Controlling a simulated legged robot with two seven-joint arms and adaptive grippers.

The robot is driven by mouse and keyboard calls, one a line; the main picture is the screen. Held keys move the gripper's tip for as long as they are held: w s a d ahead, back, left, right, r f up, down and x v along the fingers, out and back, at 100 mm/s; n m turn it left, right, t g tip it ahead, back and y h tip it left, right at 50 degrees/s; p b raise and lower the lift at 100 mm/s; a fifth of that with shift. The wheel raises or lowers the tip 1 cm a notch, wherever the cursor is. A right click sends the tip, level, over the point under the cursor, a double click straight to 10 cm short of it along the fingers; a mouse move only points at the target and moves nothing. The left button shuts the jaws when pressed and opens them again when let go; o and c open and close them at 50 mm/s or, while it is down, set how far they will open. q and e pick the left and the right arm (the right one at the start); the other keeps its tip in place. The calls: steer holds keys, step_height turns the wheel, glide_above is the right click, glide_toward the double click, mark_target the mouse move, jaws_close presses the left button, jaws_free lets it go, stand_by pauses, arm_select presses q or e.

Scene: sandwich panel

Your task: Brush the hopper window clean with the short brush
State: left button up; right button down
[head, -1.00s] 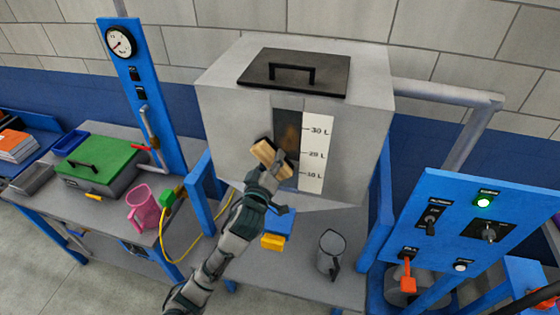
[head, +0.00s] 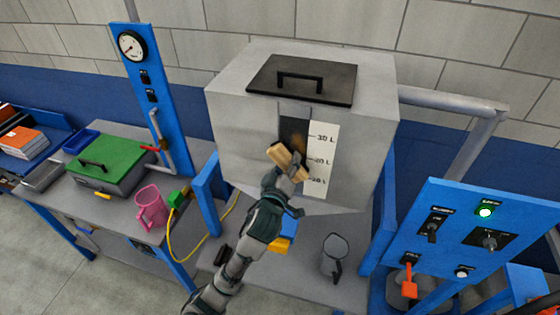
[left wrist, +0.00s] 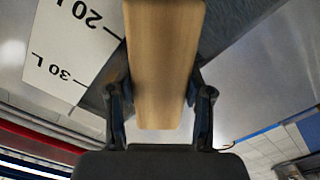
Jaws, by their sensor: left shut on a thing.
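The hopper (head: 355,150) is a grey box with a dark narrow window (head: 293,130) in its front. A brownish smear shows in the window just above the brush. The short brush (head: 287,158) has a pale wooden body and covers the window's lower part; I cannot tell whether its bristles touch. My left gripper (head: 286,172) is shut on the brush, and the left wrist view shows the wooden body (left wrist: 163,60) between its two fingers. The bristles are hidden. My right gripper is not in view.
A white litre scale (head: 321,155) stands right of the window. A black handled lid (head: 330,92) tops the hopper. A blue control panel (head: 455,220) stands at right, a pink jug (head: 150,207) at left.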

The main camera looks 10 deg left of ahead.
mark_target(274, 154)
arm_select(q)
steer(key=shift+d, duration=2.1)
step_height(274, 154, up, 2)
steer(key=shift+s+p, duration=0.1)
steer(key=shift+p, duration=1)
steer(key=shift+a+p, duration=1.35)
steer(key=shift+a, duration=2.55)
steer(key=shift+r+p, duration=0.95)
steer(key=shift+p, duration=0.1)
steer(key=shift+d+f, duration=0.1)
steer(key=shift+d, duration=3.85)
steer(key=shift+r+p, duration=0.55)
steer(key=shift+r, duration=0.5)
steer(key=shift+a+f, duration=0.15)
steer(key=shift+a, duration=3.85)
steer(key=shift+s, duration=2.9)
